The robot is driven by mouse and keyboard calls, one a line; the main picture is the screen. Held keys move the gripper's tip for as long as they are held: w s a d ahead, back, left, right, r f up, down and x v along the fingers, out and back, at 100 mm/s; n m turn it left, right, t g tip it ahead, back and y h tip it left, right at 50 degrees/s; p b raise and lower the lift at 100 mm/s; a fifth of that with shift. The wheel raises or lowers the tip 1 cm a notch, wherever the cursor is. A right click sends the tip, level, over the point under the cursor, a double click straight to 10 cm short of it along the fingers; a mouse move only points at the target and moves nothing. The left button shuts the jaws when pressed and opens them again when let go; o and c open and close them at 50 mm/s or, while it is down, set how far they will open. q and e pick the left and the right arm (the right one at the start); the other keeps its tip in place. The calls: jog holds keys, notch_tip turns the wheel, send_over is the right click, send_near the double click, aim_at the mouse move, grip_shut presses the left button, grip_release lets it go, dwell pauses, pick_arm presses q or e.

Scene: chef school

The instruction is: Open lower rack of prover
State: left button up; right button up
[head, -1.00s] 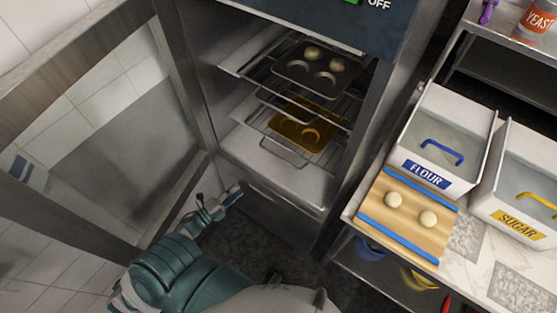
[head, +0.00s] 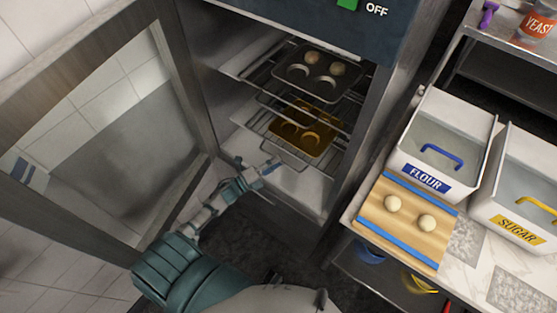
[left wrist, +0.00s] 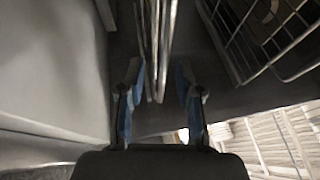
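The prover stands with its glass door (head: 105,125) swung open to the left. Its lower rack (head: 286,157) is a wire shelf with a looped front bar, bearing a golden-brown tray (head: 302,130). My left gripper (head: 272,167) is low inside the prover's opening, just in front of and below the lower rack's front bar. In the left wrist view the gripper (left wrist: 158,82) has its two blue-padded fingers apart, with metal wires between or just beyond them. I cannot tell whether they touch. My right gripper is not in view.
An upper rack (head: 262,73) bears a dark tray (head: 309,70) with dough balls. Dark floor lies in front of the prover.

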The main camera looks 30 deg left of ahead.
pick_arm(q)
jog(key=shift+w+d+r, duration=0.15)
jog(key=shift+w+d, duration=0.55)
jog(key=c, duration=0.6)
jog(key=shift+a, duration=0.2)
grip_shut()
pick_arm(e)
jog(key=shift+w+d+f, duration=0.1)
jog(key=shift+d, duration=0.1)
